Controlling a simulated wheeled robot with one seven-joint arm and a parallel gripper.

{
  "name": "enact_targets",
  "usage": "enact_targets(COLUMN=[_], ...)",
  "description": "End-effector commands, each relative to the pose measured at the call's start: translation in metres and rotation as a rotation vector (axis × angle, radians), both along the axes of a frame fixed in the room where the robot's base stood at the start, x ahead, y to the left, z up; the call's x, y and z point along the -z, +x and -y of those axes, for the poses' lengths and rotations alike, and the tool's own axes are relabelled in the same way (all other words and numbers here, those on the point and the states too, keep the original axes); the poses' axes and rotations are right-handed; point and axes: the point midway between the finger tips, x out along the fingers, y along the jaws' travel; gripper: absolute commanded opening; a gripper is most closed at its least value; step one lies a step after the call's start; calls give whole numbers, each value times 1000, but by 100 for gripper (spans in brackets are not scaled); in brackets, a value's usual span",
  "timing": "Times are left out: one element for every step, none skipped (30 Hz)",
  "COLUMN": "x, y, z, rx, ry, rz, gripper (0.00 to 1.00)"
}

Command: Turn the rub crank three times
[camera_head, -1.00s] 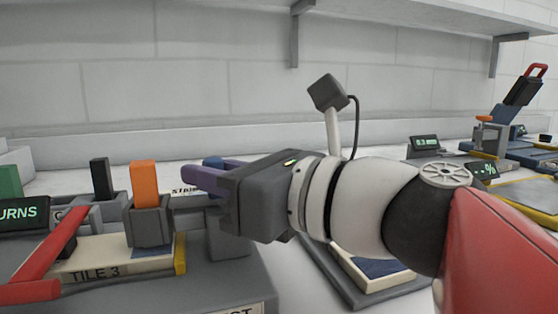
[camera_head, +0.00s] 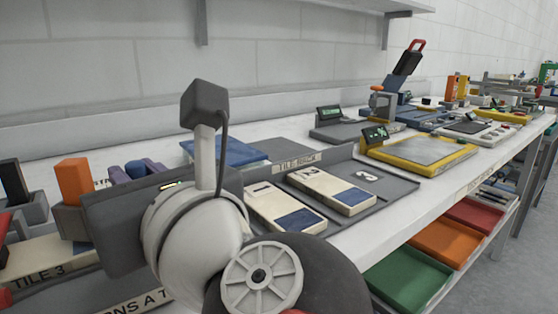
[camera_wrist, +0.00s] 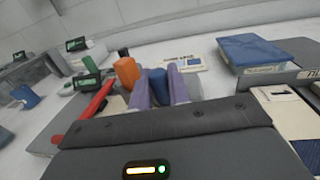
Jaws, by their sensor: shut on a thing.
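The rub machine is at the lower left of the head view, partly cut off by the frame edge. It has an orange block (camera_head: 73,181), a black post (camera_head: 13,181) and a tile marked TILE 3 (camera_head: 40,262). My gripper (camera_head: 136,171) is right of the orange block. Its purple fingers are closed on a blue crank knob (camera_wrist: 158,86), seen between them in the wrist view. The crank arm below the knob is hidden by my gripper. A red lever (camera_wrist: 97,106) lies left of the fingers in the wrist view.
A grey tile rack (camera_head: 385,190) with two cream-and-blue tiles stands right of my wrist. A yellow-edged plate (camera_head: 425,153) and several devices stand farther along the bench. Orange (camera_head: 445,240) and green (camera_head: 408,279) trays sit below. A shelf hangs above.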

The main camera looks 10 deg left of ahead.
Motion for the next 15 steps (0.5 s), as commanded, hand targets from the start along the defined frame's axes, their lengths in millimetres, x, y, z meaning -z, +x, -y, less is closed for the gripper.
enact_targets(x=[0, 0, 0, 0, 0, 1, 1, 1, 1, 1, 1, 1, 1, 1, 1], y=[0, 0, 0, 0, 0, 0, 0, 0, 0, 0, 0, 0, 0, 0, 0], z=[0, 0, 0, 0, 0, 0, -1, -1, -1, -1, -1, -1, -1, -1, -1], rx=[2, 3, 4, 4, 4, 4, 4, 4, 4, 3, 3, 3, 3, 3, 3], ry=[-1, -1, -1, -1, -1, -1, -1, -1, -1, -1, -1, -1, -1, -1, -1], rz=[-1, -1, -1, -1, -1, -1, -1, -1, -1, -1, -1, -1, -1, -1, -1], gripper=[0, 0, 0, 0, 0, 0, 0, 0, 0, 0, 0, 19, 23, 27, 32])
